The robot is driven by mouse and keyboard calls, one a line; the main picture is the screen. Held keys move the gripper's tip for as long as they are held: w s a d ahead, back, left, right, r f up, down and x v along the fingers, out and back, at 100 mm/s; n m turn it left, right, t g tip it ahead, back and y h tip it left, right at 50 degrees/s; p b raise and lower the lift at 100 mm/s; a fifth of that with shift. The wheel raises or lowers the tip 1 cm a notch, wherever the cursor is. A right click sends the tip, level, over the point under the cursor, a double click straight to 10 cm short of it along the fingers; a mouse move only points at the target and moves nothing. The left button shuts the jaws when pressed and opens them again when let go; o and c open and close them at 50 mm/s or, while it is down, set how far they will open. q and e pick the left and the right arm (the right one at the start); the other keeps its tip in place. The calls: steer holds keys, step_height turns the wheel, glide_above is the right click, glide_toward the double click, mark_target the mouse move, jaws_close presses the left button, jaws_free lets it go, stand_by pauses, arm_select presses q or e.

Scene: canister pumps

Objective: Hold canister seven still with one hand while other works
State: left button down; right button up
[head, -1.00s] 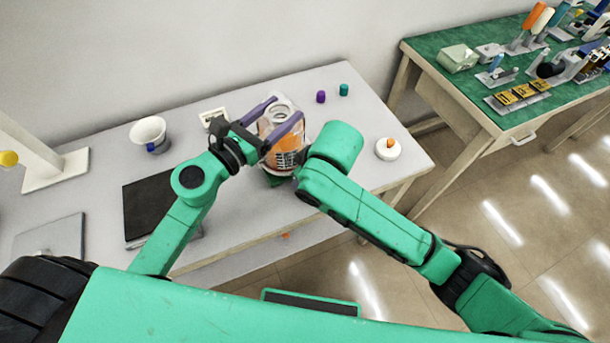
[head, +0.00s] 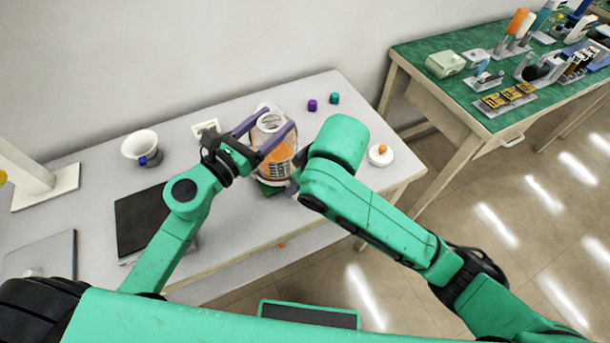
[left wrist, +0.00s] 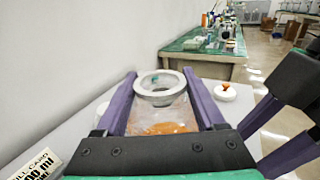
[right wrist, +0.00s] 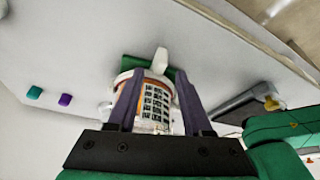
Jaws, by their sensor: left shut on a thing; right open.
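A clear canister (head: 283,153) with orange contents, a printed grid label and an open ringed top stands upright near the table's middle. It also shows in the left wrist view (left wrist: 160,112) and the right wrist view (right wrist: 155,103). No number on it is readable. My left gripper (head: 279,118) is shut on the canister's upper part, one purple finger on each side. My right gripper (right wrist: 155,80) is open, its fingers in front of the canister's labelled side; I cannot tell whether they touch it. In the head view my right arm hides it. A green base piece (head: 270,188) shows under the canister.
A white disc with an orange knob (head: 380,157) lies to the right. Purple (head: 312,105) and teal (head: 334,98) caps stand behind. A white funnel-like cup (head: 141,147) and a dark plate (head: 142,222) are to the left. A green bench (head: 425,85) stands at right.

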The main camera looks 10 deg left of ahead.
steer(key=v, duration=0.7)
steer(key=shift+r, duration=0.2)
